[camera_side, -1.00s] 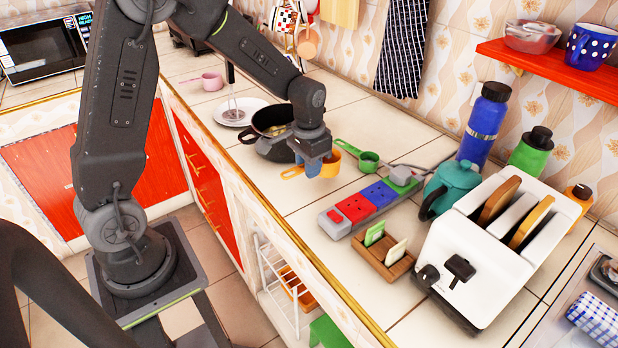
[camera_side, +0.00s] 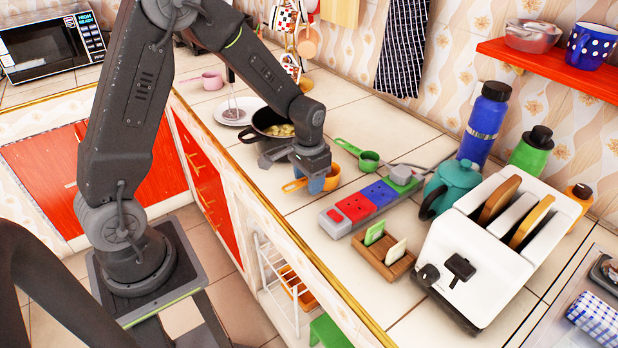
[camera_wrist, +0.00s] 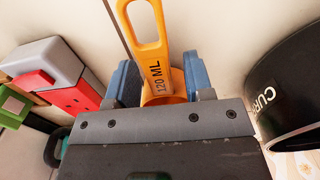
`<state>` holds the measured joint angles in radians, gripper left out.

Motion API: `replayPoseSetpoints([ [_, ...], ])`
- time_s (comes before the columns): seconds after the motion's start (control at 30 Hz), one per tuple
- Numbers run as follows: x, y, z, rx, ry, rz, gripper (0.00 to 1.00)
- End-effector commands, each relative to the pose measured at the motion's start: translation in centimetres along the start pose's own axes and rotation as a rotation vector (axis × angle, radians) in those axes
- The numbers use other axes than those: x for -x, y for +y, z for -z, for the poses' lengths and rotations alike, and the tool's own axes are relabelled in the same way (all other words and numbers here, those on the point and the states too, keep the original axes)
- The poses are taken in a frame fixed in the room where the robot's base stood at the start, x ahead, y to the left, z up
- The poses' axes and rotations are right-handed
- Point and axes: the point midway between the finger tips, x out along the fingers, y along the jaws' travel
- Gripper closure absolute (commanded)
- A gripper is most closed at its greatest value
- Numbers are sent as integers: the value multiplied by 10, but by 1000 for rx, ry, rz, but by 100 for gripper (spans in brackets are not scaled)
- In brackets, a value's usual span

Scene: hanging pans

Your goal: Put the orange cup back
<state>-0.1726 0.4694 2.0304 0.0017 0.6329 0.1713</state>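The orange measuring cup (camera_side: 333,178) is at the front part of the counter, in front of the black pot. Its looped handle (camera_side: 294,185) points left in the side view. My gripper (camera_side: 318,183) is over it, with its blue fingers at the cup. In the wrist view, the cup (camera_wrist: 165,88) sits between the two fingers (camera_wrist: 160,84), which look closed against its sides. Its handle, marked "120 ML", points up in that view. The fingers hide part of the bowl. I cannot tell whether the cup touches the counter.
The black pot (camera_side: 262,122) with food stands close behind left; it also shows in the wrist view (camera_wrist: 290,100). A green measuring cup (camera_side: 368,160) and a power strip (camera_side: 352,208) lie to the right. Pans (camera_side: 308,45) hang on the wall. The counter's front edge is near.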

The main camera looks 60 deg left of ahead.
Motion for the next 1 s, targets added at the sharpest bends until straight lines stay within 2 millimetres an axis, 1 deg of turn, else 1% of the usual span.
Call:
replayPoseSetpoints([
  [0.23, 1, 0, 0, 0, 1, 0, 52],
  [0.37, 12, 0, 1, 0, 5, 1, 52],
  [0.47, 29, 0, 1, 0, 7, 1, 52],
  [0.7, 80, 0, 1, 0, 7, 1, 52],
  [0.8, 98, 0, 1, 0, 6, 1, 52],
  [0.9, 111, 0, 0, 0, 3, 1, 52],
  [1.0, 120, 0, 0, 0, 3, 1, 52],
])
